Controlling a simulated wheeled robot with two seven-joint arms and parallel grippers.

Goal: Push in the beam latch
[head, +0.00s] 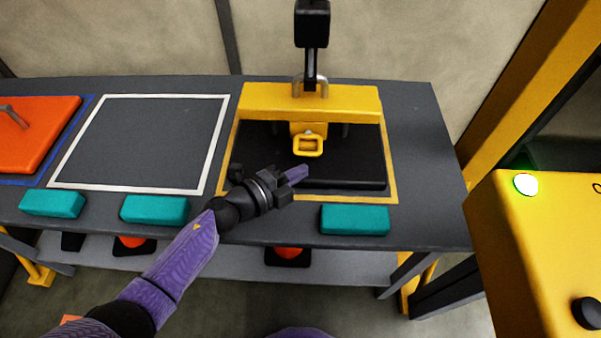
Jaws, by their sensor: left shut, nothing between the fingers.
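A yellow beam (250,98) lies across the back of a black block on the table, inside a yellow outline. The beam latch, a yellow ring-shaped handle (308,146), sticks out from the beam's front middle. My left gripper (297,174) is shut and empty, in front of and slightly left of the latch, over the black block (350,165). A gap shows between its fingertips and the latch. A grey shackle and a black hoist hook (311,70) stand above the beam's middle. My right gripper is not in view.
Teal blocks (355,219) line the table's front edge. A white-outlined area (140,140) left of the beam is empty. An orange panel (35,130) lies at far left.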

